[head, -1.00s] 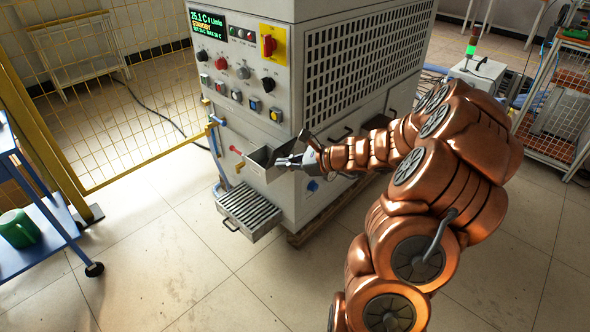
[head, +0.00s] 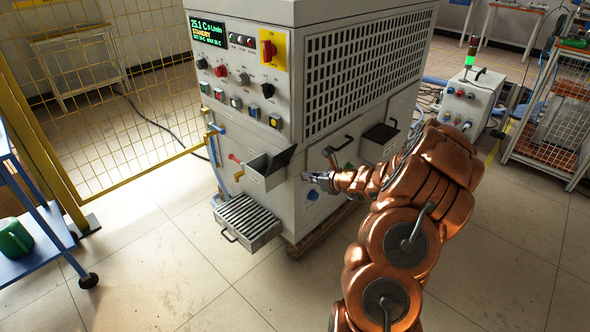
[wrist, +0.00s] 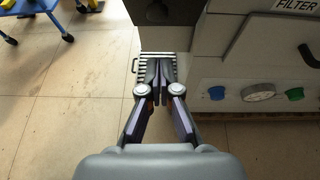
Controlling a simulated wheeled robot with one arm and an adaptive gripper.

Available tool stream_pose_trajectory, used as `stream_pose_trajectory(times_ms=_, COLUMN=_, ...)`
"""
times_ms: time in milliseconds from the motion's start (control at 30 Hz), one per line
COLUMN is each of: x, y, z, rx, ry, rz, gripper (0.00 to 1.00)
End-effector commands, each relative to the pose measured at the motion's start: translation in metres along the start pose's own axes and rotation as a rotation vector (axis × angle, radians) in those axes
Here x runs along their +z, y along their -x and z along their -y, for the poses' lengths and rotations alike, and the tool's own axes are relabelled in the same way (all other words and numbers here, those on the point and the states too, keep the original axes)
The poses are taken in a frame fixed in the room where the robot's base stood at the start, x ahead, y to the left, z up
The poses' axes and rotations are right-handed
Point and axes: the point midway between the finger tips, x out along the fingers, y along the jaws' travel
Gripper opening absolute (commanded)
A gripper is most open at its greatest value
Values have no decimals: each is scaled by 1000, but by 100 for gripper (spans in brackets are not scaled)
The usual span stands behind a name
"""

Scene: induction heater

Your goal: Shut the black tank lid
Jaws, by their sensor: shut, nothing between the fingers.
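A small grey tank box (head: 262,181) juts from the front corner of the heater cabinet, open at the top. A black lid (head: 284,158) stands tilted up at its right side. My gripper (head: 308,177) is just right of the box and slightly lower, by the cabinet's side. In the wrist view my gripper (wrist: 158,68) has its fingers together with nothing between them. A dark box part shows at the top of that view, cut off by the edge. I cannot tell whether the gripper touches the box.
A slatted grey tray (head: 247,222) sticks out low below the box. A second box with a dark top (head: 380,137) and a black-handled lever (head: 336,152) are on the cabinet's right side. A blue cart (head: 35,245) stands left. Floor in front is clear.

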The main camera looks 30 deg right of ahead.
Motion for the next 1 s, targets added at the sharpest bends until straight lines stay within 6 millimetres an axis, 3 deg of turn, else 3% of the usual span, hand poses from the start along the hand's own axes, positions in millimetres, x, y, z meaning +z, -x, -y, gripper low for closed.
stream_pose_trajectory(times_ms=133, x=-2, y=-28, z=-3, rx=6, ry=0, rz=-4, gripper=0)
stream_pose_trajectory(times_ms=400, x=22, y=-46, z=0, rx=1, ry=2, rz=-3, gripper=0)
stream_pose_trajectory(times_ms=1000, x=29, y=-51, z=-1, rx=2, ry=0, rz=-2, gripper=0)
